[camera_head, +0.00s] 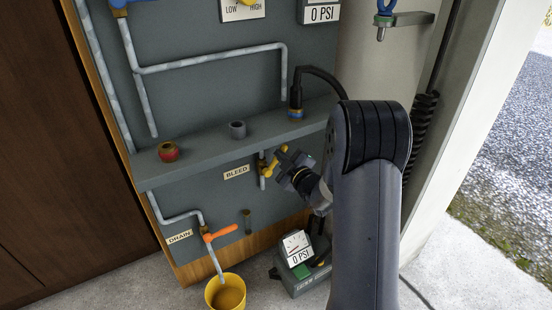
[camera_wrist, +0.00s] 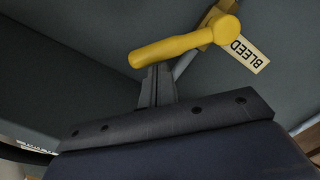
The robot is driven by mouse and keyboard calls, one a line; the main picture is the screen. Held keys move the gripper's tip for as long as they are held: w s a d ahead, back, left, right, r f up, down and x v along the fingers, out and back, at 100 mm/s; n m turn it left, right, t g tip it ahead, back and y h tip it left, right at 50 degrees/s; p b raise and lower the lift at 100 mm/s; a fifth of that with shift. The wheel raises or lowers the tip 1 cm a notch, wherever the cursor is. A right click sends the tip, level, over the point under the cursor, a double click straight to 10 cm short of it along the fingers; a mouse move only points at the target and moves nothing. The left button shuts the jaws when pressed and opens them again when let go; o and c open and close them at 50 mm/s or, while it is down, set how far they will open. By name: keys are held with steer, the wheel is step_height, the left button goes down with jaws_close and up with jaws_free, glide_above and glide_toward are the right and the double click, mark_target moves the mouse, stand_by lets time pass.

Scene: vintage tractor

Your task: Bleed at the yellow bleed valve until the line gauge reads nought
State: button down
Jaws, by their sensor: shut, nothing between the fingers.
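The yellow bleed valve (camera_head: 268,171) sits on the grey panel right of the BLEED label (camera_head: 236,172). In the wrist view its yellow handle (camera_wrist: 180,45) slants down to the left from its round hub, with the BLEED label (camera_wrist: 246,52) beside it. My gripper (camera_wrist: 157,82) is shut and empty, its fingertips right at the handle's free end; I cannot tell whether they touch. In the head view my gripper (camera_head: 286,163) comes from the right and partly hides the valve. A readout (camera_head: 321,14) at the top, cut off by the frame, shows 0 PSI.
A grey ledge (camera_head: 215,133) with a red-ringed fitting (camera_head: 168,151) and a grey socket (camera_head: 238,130) juts out above the valve. Below are an orange drain handle (camera_head: 221,232), a yellow bucket (camera_head: 214,290) and a floor unit (camera_head: 302,268) reading 0 PSI. A black hose (camera_head: 322,76) curves above.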

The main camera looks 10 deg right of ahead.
steer(key=w+d+f+m+b, duration=0.1)
steer(key=d+f+m, duration=0.3)
steer(key=m, duration=0.4)
steer(key=shift+w+f+y+b, duration=0.2)
steer(key=shift+f+y+b, duration=0.1)
steer(key=shift+f+b, duration=0.15)
steer(key=shift+d+f, duration=0.1)
stand_by(0.4)
